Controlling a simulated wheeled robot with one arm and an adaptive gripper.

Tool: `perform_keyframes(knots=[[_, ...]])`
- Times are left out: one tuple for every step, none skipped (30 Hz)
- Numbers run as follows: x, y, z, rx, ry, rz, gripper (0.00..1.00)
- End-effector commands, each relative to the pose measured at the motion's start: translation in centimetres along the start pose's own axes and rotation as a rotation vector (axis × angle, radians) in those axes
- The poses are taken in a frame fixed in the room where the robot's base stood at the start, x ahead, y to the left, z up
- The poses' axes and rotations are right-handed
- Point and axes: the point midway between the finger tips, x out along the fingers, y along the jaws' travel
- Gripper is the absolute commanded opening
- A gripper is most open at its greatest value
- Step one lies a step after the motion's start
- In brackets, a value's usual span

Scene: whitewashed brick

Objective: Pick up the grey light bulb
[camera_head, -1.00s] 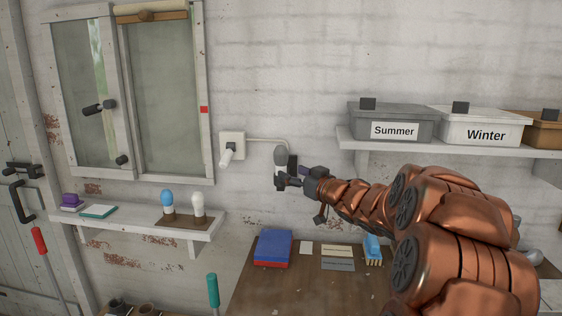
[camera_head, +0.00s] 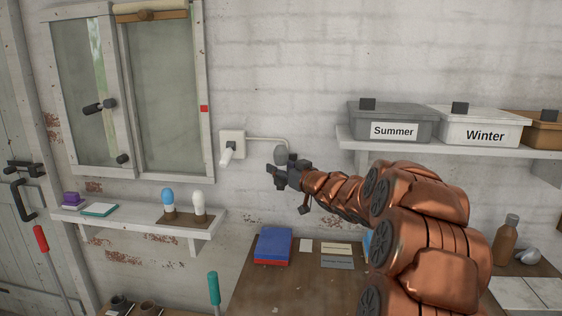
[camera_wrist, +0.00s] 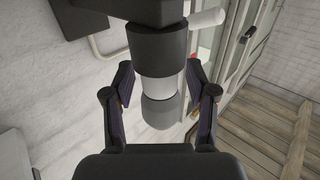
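The grey light bulb (camera_head: 280,153) is at the end of the conduit on the wall; its rounded grey top shows above my gripper (camera_head: 273,172). My gripper hides its lower part. In the wrist view the grey bulb (camera_wrist: 160,112) has a pale neck and sits in line with a dark holder (camera_wrist: 157,48). My gripper (camera_wrist: 159,72) is open, with one finger on each side of the bulb and visible gaps between. No contact is visible.
A switch box (camera_head: 232,145) is left of the bulb. A blue bulb (camera_head: 168,198) and a white bulb (camera_head: 199,203) stand on the left shelf (camera_head: 100,222). Storage boxes (camera_head: 390,123) fill the right shelf. A workbench (camera_head: 290,285) with a blue book (camera_head: 273,244) lies below.

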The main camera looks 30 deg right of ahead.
Motion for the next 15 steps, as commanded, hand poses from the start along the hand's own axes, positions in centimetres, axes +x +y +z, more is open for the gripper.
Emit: perform_keyframes(knots=[[-0.01,0.01,0.00,0.000,0.000,0.000,0.48],[-0.01,0.01,0.00,0.000,0.000,0.000,0.45],[-0.01,0.02,0.00,0.000,0.000,0.000,0.41],[-0.01,0.02,0.00,0.000,0.000,0.000,0.38],[-0.01,0.02,0.00,0.000,0.000,0.000,0.35],[-0.02,0.02,-0.01,0.000,0.000,0.000,0.30],[-0.02,0.02,-0.01,0.000,0.000,0.000,0.27],[-0.02,0.02,-0.01,0.000,0.000,0.000,0.24],[-0.02,0.02,-0.01,0.000,0.000,0.000,0.20],[-0.02,0.02,-0.02,0.000,0.000,0.000,0.17],[-0.02,0.02,-0.01,0.000,0.000,0.000,0.14],[-0.02,0.02,-0.01,0.000,0.000,0.000,0.10],[-0.02,0.02,-0.01,0.000,0.000,0.000,0.07],[-0.02,0.02,-0.02,0.000,0.000,0.000,0.03],[-0.02,0.02,-0.01,0.000,0.000,0.000,0.00]])
